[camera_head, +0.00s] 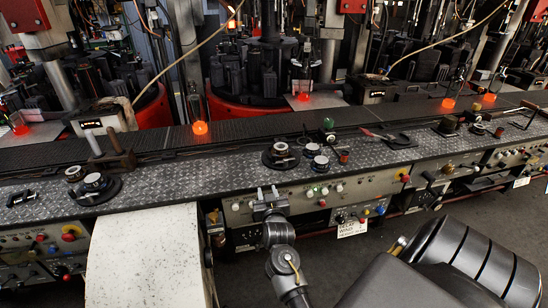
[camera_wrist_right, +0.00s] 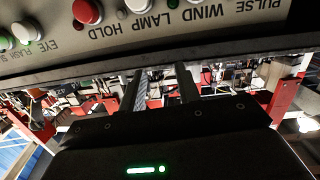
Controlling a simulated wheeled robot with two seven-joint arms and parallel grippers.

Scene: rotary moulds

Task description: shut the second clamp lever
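My right gripper (camera_head: 268,196) is low in front of the control panel (camera_head: 330,191), near its row of knobs. In the right wrist view its two fingers (camera_wrist_right: 163,88) stand apart with nothing between them, just beyond the panel's lower edge. Lever-like parts show on the bench top: a brown upright handle (camera_head: 113,153) at left and a dark lever (camera_head: 390,138) right of centre. A black handle (camera_head: 430,181) is on the front panel at right. I cannot tell which is the second clamp lever, or its position. My left gripper is not visible.
The patterned bench top (camera_head: 200,175) runs across the view, with round black dials (camera_head: 281,155) and a green knob (camera_head: 328,123) on it. Glowing orange lamps (camera_head: 199,127) and red-based machines (camera_head: 265,108) stand behind. Dark floor (camera_head: 460,215) is open at lower right.

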